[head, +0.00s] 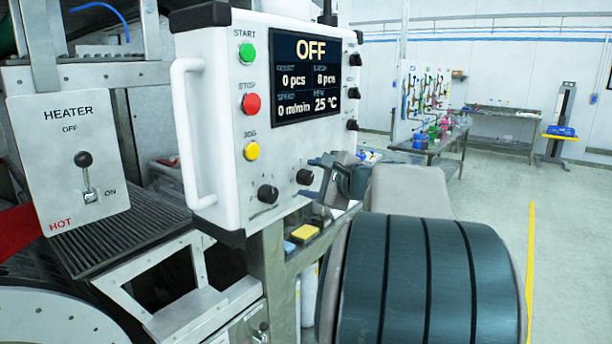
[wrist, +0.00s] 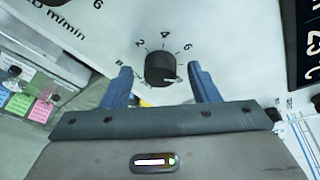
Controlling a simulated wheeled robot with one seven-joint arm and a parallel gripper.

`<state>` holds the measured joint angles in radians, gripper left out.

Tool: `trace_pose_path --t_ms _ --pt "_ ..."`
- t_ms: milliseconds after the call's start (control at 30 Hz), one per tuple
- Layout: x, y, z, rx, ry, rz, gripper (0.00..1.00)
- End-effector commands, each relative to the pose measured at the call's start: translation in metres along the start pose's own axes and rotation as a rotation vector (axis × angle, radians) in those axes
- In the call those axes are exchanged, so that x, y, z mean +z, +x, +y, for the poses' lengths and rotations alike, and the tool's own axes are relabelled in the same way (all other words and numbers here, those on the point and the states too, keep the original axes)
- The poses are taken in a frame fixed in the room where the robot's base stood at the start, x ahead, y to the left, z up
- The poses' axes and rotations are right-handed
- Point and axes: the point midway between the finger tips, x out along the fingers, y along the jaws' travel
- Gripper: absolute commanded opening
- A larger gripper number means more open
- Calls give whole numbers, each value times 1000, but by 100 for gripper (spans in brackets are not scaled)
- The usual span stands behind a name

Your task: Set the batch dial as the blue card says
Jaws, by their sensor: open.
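The batch dial is probably the black knob (wrist: 160,69) with a scale of 2, 4 and 6 around its top in the wrist view. Its pale mark points to the lower right, past the 6. My gripper (wrist: 161,75) is open, with one blue finger on each side of this knob; I cannot tell whether they touch it. In the head view my gripper (head: 340,178) is at the lower right of the white panel (head: 215,130), beside a black knob (head: 304,177). The display (head: 305,77) reads OFF, 0 pcs, 8 pcs, 25 °C. I cannot identify the blue card.
Another knob (head: 268,193) sits left on the panel, below green, red and yellow buttons. A white handle (head: 188,130) sticks out at its left side. The heater box (head: 68,160) is marked HOT. Small pink (wrist: 41,111) and green (wrist: 19,104) cards show in the wrist view.

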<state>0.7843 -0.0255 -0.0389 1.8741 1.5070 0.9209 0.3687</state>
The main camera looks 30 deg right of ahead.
Motion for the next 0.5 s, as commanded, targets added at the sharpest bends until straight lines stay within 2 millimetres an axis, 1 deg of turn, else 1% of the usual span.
trace_pose_path --t_ms 300,367,400,467,500 --pt "0 3 0 -1 0 0 55" --pt "0 3 0 -1 0 0 38" --pt "0 3 0 -1 0 0 27" --pt "0 2 0 -1 0 0 10" --pt "0 2 0 -1 0 0 10"
